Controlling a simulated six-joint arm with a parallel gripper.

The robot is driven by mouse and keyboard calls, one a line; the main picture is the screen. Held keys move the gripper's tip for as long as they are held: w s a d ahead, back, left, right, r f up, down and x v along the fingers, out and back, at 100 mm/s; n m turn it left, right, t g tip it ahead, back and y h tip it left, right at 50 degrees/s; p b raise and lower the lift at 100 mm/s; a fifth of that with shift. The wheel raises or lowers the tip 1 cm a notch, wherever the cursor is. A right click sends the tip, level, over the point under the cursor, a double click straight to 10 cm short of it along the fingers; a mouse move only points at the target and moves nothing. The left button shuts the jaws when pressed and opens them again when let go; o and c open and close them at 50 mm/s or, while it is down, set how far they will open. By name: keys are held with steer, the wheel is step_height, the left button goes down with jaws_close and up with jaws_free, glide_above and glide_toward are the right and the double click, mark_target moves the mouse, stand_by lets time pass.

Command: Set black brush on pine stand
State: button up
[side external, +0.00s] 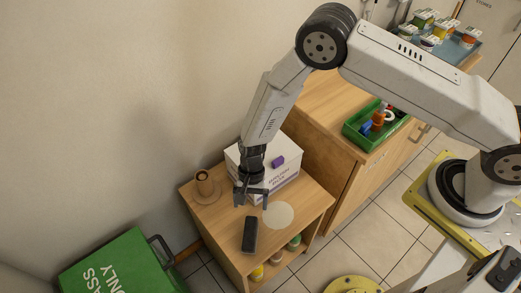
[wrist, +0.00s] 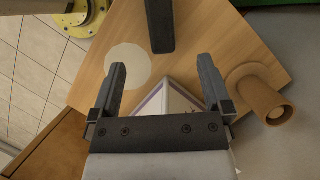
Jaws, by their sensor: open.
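The black brush (side external: 250,235) lies flat near the front edge of a low light-wood stand (side external: 310,205), which seems to be the pine stand. In the wrist view, the brush (wrist: 160,25) is at the top centre, cut off by the frame edge, beyond my fingertips. My gripper (side external: 251,204) points down above the stand, beside the white box and behind the brush. In the wrist view my gripper (wrist: 163,75) has its fingers wide apart, with nothing held between them.
A brown round-based holder (side external: 204,184) stands at the stand's left. A pale disc (side external: 278,215) lies right of the brush. A green bin (side external: 120,268) is at lower left; jars sit on the shelf below.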

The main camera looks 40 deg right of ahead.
stand_by(0.3)
steer(key=d+r+n+t+h, duration=0.1)
steer(key=d+r+n+t, duration=0.15)
steer(key=d+r, duration=0.7)
steer(key=d+r+n+t+h, duration=0.15)
steer(key=d+r+n, duration=0.4)
steer(key=r, duration=0.75)
steer(key=s+d+r+n+t, duration=0.1)
steer(key=s+d+r, duration=0.4)
steer(key=s+d, duration=0.2)
steer(key=shift+d+t+h, duration=0.3)
steer(key=shift+t+h, duration=0.05)
steer(key=shift+t, duration=0.05)
